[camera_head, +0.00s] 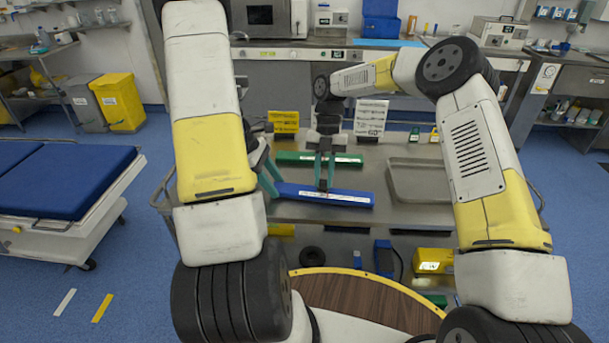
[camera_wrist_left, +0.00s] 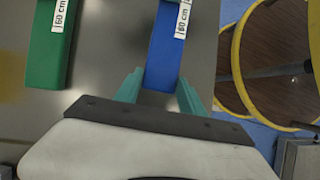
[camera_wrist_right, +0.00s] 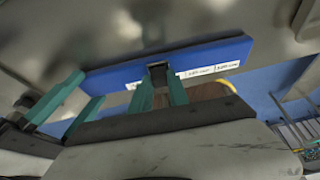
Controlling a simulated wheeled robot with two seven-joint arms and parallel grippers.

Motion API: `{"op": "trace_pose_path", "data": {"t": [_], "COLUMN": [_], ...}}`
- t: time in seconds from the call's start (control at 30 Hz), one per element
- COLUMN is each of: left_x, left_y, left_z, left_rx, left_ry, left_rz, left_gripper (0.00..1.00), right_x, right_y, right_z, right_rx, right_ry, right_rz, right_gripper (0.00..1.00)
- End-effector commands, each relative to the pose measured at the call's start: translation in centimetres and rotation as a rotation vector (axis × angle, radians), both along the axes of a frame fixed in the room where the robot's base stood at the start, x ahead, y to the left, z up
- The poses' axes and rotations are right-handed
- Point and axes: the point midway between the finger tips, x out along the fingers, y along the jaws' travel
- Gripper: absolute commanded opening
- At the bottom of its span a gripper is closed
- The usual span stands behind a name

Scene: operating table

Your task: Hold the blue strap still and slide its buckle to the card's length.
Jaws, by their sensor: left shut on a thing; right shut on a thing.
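The blue strap (camera_head: 345,198) lies across the table, with white length labels along it. My left gripper (camera_head: 270,182) is shut on its left end; in the left wrist view the teal fingers (camera_wrist_left: 160,92) stand on either side of the blue strap (camera_wrist_left: 165,55). My right gripper (camera_head: 325,187) reaches down at the strap's middle. In the right wrist view its fingers (camera_wrist_right: 160,90) are shut on a small dark buckle (camera_wrist_right: 157,72) on the strap (camera_wrist_right: 205,58). A white card (camera_head: 370,117) with print, seemingly a 60, stands at the table's back.
A green strap (camera_head: 290,158) lies behind the blue one. A yellow card (camera_head: 284,121) stands at the back left. A grey metal tray (camera_head: 394,182) is to the right. Blue and yellow items, including a yellow box (camera_head: 433,261), are near the front.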

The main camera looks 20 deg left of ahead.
Motion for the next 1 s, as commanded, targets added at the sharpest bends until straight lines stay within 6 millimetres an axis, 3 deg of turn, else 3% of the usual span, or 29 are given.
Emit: {"op": "trace_pose_path", "data": {"t": [0.1, 0.33, 0.5, 0.83, 0.87, 0.97, 1.0], "left_x": [0.0, -0.1, -0.1, -0.1, -0.1, -0.1, -0.1], "left_y": [0.2, 0.2, 0.2, 0.3, 0.3, 0.3, 0.3], "left_z": [0.0, -0.1, -0.1, -0.1, -0.1, -0.1, -0.1], "left_rx": [0.003, 0.003, 0.004, 0.005, 0.006, 0.006, 0.005], "left_ry": [0.001, 0.001, 0.001, 0.0, 0.001, 0.001, 0.0], "left_rz": [0.002, 0.002, 0.002, 0.004, 0.004, 0.004, 0.004], "left_gripper": [0.06, 0.06, 0.06, 0.06, 0.06, 0.06, 0.06], "right_x": [0.5, 1.0, 1.1, 1.2, 1.2, 1.2, 1.2], "right_y": [-3.1, -6.7, -7.8, -8.0, -8.0, -8.0, -8.0], "right_z": [0.1, 0.1, 0.0, 0.0, 0.0, 0.0, 0.0], "right_rx": [-0.004, -0.002, -0.002, -0.004, -0.004, -0.004, -0.004], "right_ry": [-0.001, -0.001, 0.0, -0.002, -0.002, -0.002, -0.002], "right_rz": [-0.004, -0.003, 0.0, 0.0, 0.0, 0.0, 0.0], "right_gripper": [0.0, 0.0, 0.0, 0.0, 0.23, 0.42, 0.44]}}
